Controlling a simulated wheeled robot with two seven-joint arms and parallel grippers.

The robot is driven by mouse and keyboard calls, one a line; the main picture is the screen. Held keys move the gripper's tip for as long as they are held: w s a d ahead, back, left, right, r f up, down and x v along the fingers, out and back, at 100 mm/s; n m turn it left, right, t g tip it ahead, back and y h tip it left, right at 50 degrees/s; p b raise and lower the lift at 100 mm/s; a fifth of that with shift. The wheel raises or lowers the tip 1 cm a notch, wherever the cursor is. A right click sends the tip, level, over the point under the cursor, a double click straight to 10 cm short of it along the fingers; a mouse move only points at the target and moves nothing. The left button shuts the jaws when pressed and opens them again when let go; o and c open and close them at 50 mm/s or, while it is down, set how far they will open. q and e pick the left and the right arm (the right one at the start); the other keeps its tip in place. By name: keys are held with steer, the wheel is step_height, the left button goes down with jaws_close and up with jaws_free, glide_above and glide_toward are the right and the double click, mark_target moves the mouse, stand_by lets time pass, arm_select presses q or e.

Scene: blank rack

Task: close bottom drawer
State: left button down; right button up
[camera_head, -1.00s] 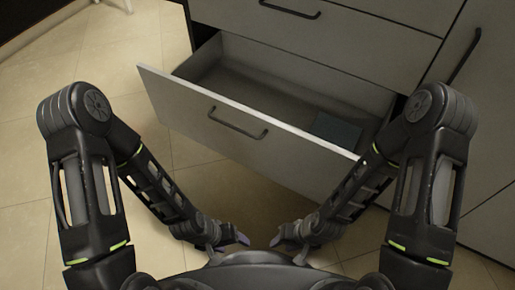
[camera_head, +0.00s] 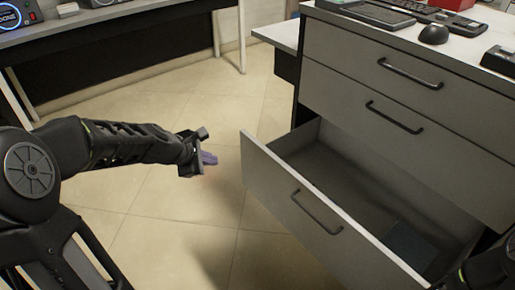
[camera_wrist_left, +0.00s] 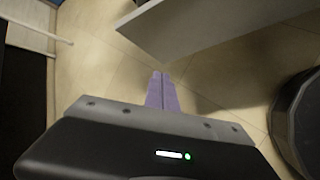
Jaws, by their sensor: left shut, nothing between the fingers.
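The bottom drawer (camera_head: 312,205) of the grey cabinet is pulled well out, with its dark handle (camera_head: 316,212) on the front panel. A flat dark item (camera_head: 410,243) lies inside it. My left gripper (camera_head: 208,158) is shut and empty, held in the air to the left of the drawer front and apart from it. In the left wrist view its purple fingers (camera_wrist_left: 161,92) are together, and the lower edge of a grey panel (camera_wrist_left: 190,25) shows ahead to the right. My right gripper is out of view; only part of my right arm shows at the lower right.
Two upper drawers (camera_head: 385,75) are shut. The cabinet top holds a keyboard (camera_head: 412,10), a mouse (camera_head: 434,34) and other items. A table (camera_head: 110,14) with devices stands at the back left. Tiled floor (camera_head: 165,215) is open between it and the cabinet.

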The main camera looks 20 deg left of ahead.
arm_select(q)
steer(key=d+r+n+h, duration=0.3)
steer(key=d+r+n, duration=0.1)
steer(key=n, duration=0.2)
steer(key=shift+d+r+n, duration=0.2)
steer(key=shift+d+n, duration=0.1)
steer(key=shift+n, duration=0.1)
steer(key=b, duration=0.3)
glide_toward(265, 155)
step_height(265, 155, down, 4)
steer(key=w+d, duration=0.2)
steer(key=w, duration=0.1)
steer(key=shift+w+d, duration=0.1)
steer(key=shift+w, duration=0.25)
